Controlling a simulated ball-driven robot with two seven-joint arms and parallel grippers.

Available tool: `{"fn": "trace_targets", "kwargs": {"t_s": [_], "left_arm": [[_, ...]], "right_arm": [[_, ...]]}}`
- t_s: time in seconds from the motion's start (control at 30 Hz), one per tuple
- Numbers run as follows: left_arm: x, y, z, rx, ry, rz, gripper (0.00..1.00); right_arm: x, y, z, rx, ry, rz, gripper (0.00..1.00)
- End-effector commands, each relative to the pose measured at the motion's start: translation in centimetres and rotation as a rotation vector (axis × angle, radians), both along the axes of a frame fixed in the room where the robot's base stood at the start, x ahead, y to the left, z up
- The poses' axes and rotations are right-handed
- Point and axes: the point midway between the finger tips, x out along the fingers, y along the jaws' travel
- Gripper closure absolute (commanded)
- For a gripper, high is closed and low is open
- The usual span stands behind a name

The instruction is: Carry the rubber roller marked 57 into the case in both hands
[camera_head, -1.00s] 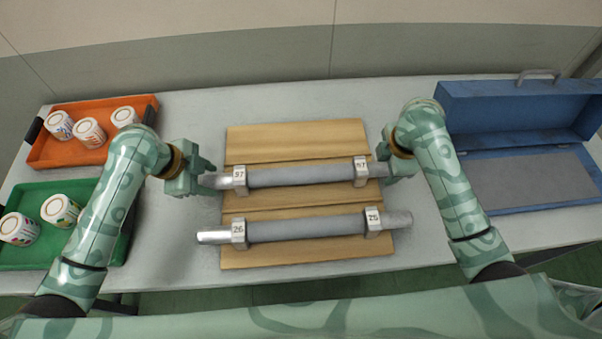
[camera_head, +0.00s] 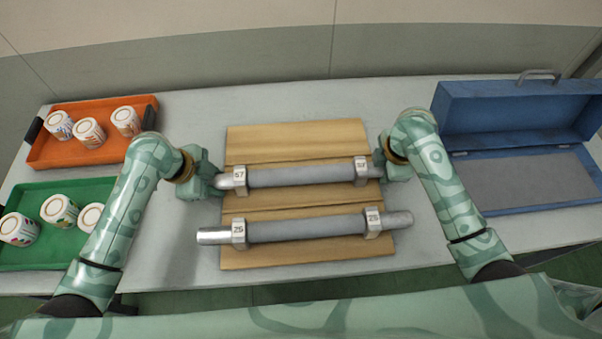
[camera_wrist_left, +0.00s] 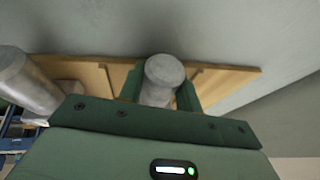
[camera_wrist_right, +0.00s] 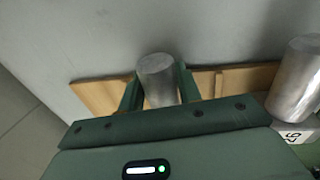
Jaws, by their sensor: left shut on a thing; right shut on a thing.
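The grey rubber roller (camera_head: 305,176) marked 57 lies across the wooden board, with metal shaft ends and a numbered tag at each end. My left gripper (camera_head: 214,180) is shut on its left shaft end; in the left wrist view that metal end (camera_wrist_left: 164,72) sits between the fingers. My right gripper (camera_head: 380,172) is shut on the right shaft end, and the right wrist view shows that end (camera_wrist_right: 157,72) between the fingers. I cannot tell whether the roller is clear of the board. The blue case (camera_head: 540,206) stands open at the right, its grey interior empty.
An orange tray (camera_head: 75,157) and a green tray (camera_head: 75,190) with cups are at left. Bare table lies between board and case.

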Motion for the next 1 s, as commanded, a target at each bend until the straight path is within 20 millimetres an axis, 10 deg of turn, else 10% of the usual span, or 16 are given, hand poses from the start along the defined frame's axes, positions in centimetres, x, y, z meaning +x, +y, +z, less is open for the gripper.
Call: {"fn": "trace_targets", "kwargs": {"t_s": [1.0], "left_arm": [[0.3, 0.0, 6.2, -0.001, -0.028, 0.001, 1.0]], "right_arm": [[0.3, 0.0, 6.3, 0.001, -0.029, -0.001, 1.0]]}}
